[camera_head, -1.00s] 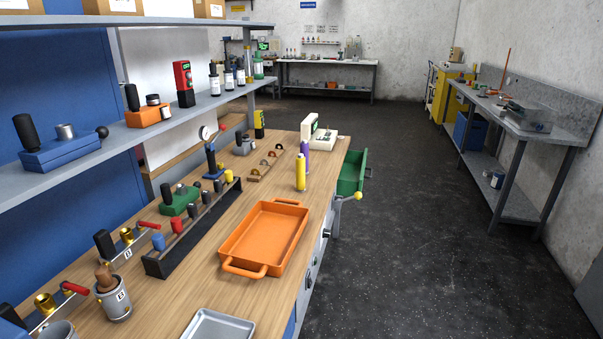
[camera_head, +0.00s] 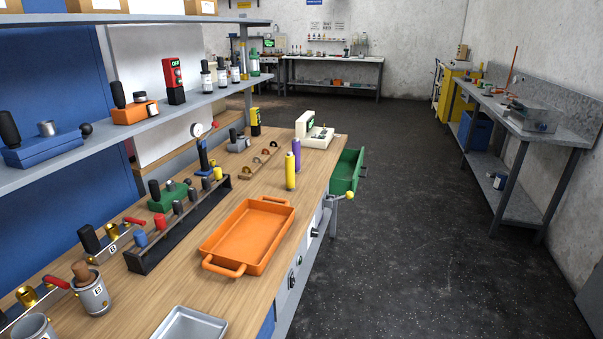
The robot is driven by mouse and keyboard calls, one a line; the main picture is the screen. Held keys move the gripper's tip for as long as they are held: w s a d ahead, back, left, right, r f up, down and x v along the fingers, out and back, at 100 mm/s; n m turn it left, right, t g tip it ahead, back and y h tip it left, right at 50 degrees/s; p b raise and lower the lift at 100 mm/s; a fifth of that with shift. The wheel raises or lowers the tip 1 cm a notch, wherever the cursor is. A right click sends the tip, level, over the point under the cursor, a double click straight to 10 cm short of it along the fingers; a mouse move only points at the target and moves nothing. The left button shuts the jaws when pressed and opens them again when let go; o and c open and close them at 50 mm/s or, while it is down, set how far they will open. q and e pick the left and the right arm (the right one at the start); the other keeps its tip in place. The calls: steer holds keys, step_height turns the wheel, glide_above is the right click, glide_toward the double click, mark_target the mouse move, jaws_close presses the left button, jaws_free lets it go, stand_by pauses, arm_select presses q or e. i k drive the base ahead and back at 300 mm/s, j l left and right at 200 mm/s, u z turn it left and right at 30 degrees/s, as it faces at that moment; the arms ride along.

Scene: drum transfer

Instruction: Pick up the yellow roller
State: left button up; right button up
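A yellow roller (camera_head: 291,170) stands upright on the wooden workbench (camera_head: 185,277), near its right edge and beyond the orange tray. It is a slim cylinder with a narrower dark top. A purple cylinder (camera_head: 296,153) stands just behind it and is partly hidden by it. Neither of my grippers shows in the head view.
An orange tray (camera_head: 284,207) lies nearer on the bench, a grey metal tray (camera_head: 222,326) at the front. A dark rack (camera_head: 140,262) with several handles stands left. A green drawer (camera_head: 347,170) juts out at the bench's right side. The floor (camera_head: 420,240) to the right is clear.

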mark_target(289, 157)
steer(key=i+l, duration=0.3)
steer(key=l, duration=0.15)
steer(key=i+l+u, duration=0.1)
steer(key=i+l, duration=0.2)
steer(key=l, duration=0.15)
steer(key=i+l, duration=0.3)
steer(key=l, duration=0.2)
